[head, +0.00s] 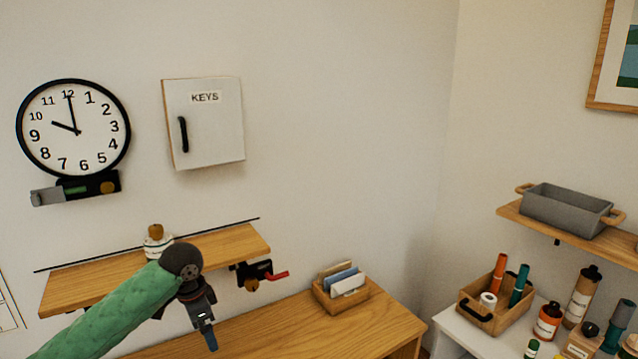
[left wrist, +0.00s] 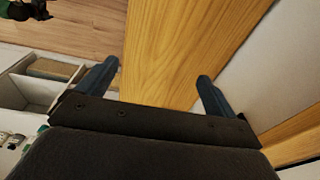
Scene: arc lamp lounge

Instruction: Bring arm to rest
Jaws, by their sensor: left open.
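My left arm, in a green sleeve, comes in from the lower left in the head view. My left gripper (head: 208,337) points down in front of the wooden wall shelf, over the wooden table (head: 273,326). In the left wrist view the two dark blue fingers of the left gripper (left wrist: 156,84) stand wide apart. Nothing is between them; the wooden surface (left wrist: 190,40) shows beyond. My right gripper is in neither view.
A jar (head: 157,243) stands on the wall shelf (head: 80,284) behind my arm. A letter holder (head: 341,290) stands on the table. A key cabinet (head: 204,125) and a clock (head: 73,128) hang on the wall. A wooden caddy (head: 484,312) stands at the right.

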